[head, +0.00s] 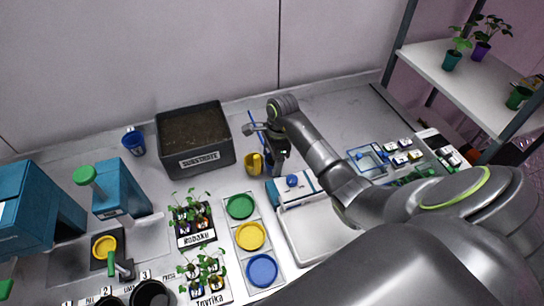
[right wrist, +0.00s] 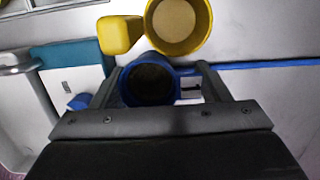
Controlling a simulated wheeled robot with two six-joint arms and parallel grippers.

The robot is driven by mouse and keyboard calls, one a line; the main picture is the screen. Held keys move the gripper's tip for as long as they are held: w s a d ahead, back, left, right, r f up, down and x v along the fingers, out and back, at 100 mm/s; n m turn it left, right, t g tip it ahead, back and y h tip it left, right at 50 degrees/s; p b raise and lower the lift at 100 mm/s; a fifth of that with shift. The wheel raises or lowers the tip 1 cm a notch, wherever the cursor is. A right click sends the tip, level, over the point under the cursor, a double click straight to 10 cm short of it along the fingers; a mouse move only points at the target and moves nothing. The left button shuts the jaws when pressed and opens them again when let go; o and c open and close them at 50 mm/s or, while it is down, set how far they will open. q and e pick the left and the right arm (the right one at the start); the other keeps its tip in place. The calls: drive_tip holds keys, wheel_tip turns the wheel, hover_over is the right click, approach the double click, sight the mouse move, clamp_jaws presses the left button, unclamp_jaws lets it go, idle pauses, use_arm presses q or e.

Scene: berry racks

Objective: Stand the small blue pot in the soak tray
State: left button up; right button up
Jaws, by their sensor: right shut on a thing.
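My right gripper (right wrist: 155,90) is shut on a small round blue pot (right wrist: 150,86), dark inside, seen from above between the two fingers. In the head view the right gripper (head: 277,160) is low over the bench beside a yellow mug; the held pot is mostly hidden there. A shallow white tray (head: 298,248), which may be the soak tray, lies in front of the gripper, partly covered by my right arm. A blue-rimmed tray (head: 366,161) lies farther right; I cannot tell which is the soak tray. My left gripper is not in view.
The yellow mug (right wrist: 177,27) stands close to the held pot. A teal-and-white box (head: 295,191) with a blue knob stands between gripper and white tray. A dark substrate bin (head: 205,157) stands left, with a blue mug (head: 133,142) beyond. Coloured discs and seedlings fill the front left.

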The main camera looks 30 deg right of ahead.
drive_tip(key=shift+f, duration=0.15)
drive_tip(key=o, duration=0.7)
